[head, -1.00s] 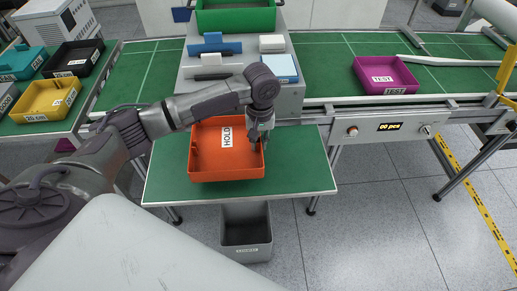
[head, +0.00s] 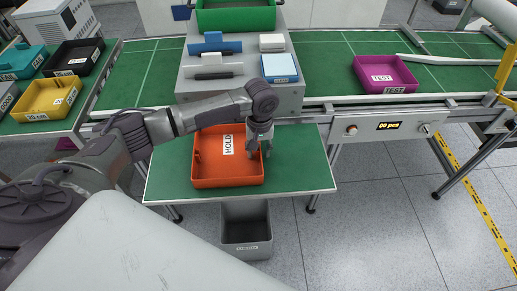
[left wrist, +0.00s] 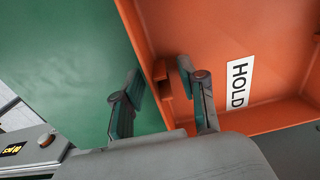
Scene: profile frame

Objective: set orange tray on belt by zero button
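The orange tray (head: 205,182) with a HOLD label sits on the small green table (head: 310,172) in front of the belt (head: 440,75). It also fills the right of the left wrist view (left wrist: 265,60). My left gripper (head: 261,150) is at the tray's right wall, with one finger inside and one outside. In the left wrist view the gripper (left wrist: 158,92) shows gaps between its fingers and the wall, so it looks open. A round red button (head: 352,130) is on the belt's front rail, left of the "00 pcs" display (head: 389,126). My right gripper is not seen.
A purple TEST tray (head: 385,75) lies on the belt at right. A grey stand (head: 240,92) with blue and white items blocks the belt behind the orange tray. A grey bin (head: 246,235) is below. Yellow (head: 45,98) and black (head: 72,58) trays stand left.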

